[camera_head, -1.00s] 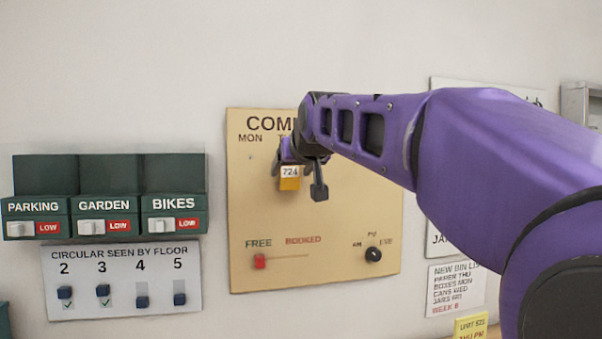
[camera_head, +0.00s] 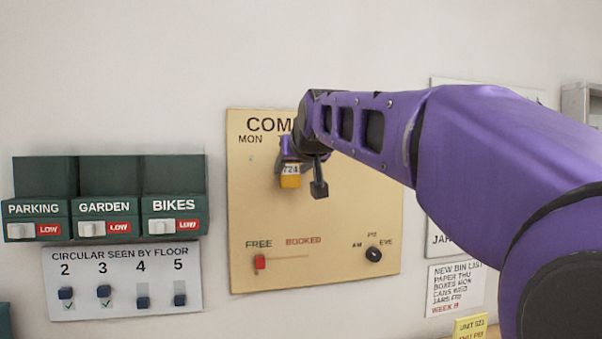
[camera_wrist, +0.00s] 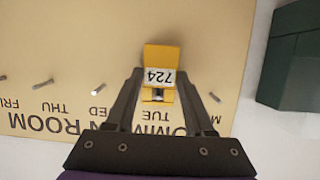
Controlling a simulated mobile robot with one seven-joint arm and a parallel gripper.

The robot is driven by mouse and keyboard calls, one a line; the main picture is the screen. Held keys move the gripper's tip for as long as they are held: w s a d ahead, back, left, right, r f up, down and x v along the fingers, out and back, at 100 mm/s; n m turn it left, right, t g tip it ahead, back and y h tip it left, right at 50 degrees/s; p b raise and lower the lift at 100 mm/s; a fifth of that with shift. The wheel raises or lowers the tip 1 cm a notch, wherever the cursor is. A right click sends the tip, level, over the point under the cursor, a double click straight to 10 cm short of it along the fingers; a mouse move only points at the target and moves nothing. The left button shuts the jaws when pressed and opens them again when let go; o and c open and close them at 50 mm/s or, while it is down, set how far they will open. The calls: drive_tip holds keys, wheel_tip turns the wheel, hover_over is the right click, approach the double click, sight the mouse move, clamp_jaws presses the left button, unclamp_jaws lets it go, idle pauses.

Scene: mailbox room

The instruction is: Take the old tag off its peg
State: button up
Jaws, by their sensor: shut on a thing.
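The old tag is a yellow tag (camera_wrist: 161,56) with a white label reading 724. In the wrist view it sits between the fingers of my gripper (camera_wrist: 160,80), which is shut on its sides. A metal peg end (camera_wrist: 158,95) shows at the tag's hole, under TUE; I cannot tell how far along the peg the tag sits. In the head view the tag (camera_head: 290,182) hangs in front of the tan board (camera_head: 330,230), with my gripper (camera_head: 290,162) at its upper part. My arm hides the board's upper right.
Bare pegs for MON (camera_wrist: 214,97), WED (camera_wrist: 98,90) and THU (camera_wrist: 43,83) stick out beside the tag. Lower on the board are a red slider (camera_head: 260,262) and a black knob (camera_head: 373,254). Green boxes (camera_head: 108,190) and a switch panel (camera_head: 122,280) are at left.

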drive_tip(key=shift+s, duration=0.25)
drive_tip(key=shift+s+d+b, duration=0.2)
drive_tip(key=shift+s+b, duration=0.25)
drive_tip(key=shift+s, duration=0.15)
drive_tip(key=shift+s+d+b, duration=0.2)
drive_tip(key=shift+s+b, duration=0.2)
drive_tip(key=shift+s, duration=0.15)
drive_tip(key=shift+s, duration=0.1)
approach(290, 175)
drive_tip(key=s, duration=0.1)
drive_tip(key=s+f, duration=0.1)
drive_tip(key=shift+s+d+f, duration=0.2)
drive_tip(key=shift+s+d, duration=0.15)
drive_tip(key=shift+d, duration=0.05)
